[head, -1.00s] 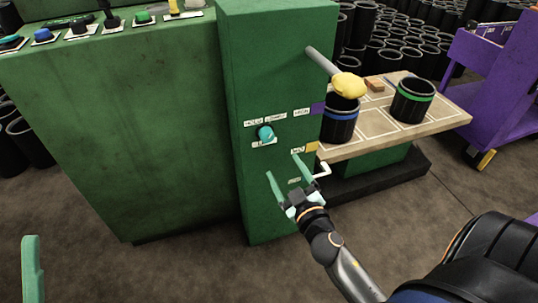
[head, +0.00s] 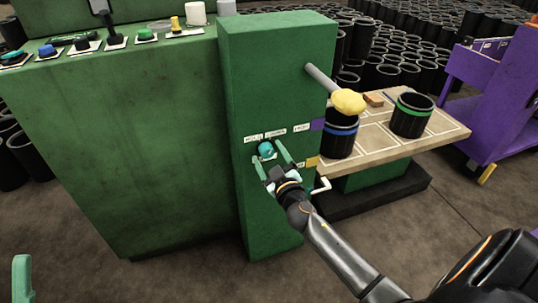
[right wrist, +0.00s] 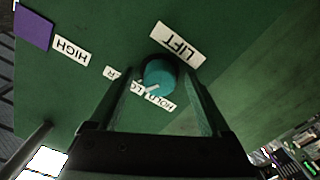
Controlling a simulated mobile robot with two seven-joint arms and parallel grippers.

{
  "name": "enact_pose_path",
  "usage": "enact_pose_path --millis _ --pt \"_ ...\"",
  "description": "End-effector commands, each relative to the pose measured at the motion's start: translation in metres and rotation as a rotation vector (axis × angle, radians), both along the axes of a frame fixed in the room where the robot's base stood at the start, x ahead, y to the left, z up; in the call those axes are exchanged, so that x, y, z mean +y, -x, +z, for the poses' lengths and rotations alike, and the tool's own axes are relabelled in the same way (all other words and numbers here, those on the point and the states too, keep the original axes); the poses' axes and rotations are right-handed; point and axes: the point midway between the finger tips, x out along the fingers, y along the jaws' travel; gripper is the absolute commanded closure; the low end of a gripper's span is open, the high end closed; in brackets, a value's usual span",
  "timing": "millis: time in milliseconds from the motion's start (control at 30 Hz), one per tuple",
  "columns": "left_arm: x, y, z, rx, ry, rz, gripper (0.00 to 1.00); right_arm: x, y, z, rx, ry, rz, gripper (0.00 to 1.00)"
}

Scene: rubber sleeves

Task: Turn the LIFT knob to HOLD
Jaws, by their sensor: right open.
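The teal LIFT knob (head: 266,149) is on the green column's front face. In the right wrist view the knob (right wrist: 160,76) sits beside the LIFT label (right wrist: 178,44), with the HOLD label (right wrist: 155,101) and a partly hidden label beginning "LO" on its other side. A pale pointer mark on the knob points toward the lower left of that view, between those two labels. My right gripper (head: 268,157) is open, its fingers on either side of the knob; contact cannot be told. One finger of my left gripper (head: 22,279) shows at the bottom left.
A HIGH label (right wrist: 71,50) and a purple patch (right wrist: 34,24) are also on the column (head: 275,60). A yellow-tipped lever (head: 348,101) and a platform (head: 385,150) with black sleeves stand right. A purple cart (head: 505,90) is further right.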

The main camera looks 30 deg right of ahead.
Motion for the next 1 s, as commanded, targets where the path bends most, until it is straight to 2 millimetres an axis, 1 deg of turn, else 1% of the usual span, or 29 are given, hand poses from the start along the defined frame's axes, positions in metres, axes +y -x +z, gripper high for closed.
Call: enact_pose_path --millis 100,333,1000 --pt "0.0000 -0.0001 -0.0002 0.000 0.001 -0.001 0.50 -0.0010 -0.0033 0.0000 0.000 0.000 0.000 0.19" --pt "0.0000 -0.0001 -0.0002 0.001 0.000 0.000 0.50 -0.0011 -0.0034 0.0000 0.000 0.000 0.000 0.19" --pt "-0.0003 -0.0001 -0.0004 0.002 0.000 -0.002 0.50 -0.0010 -0.0032 0.0000 0.000 -0.001 0.000 0.94"
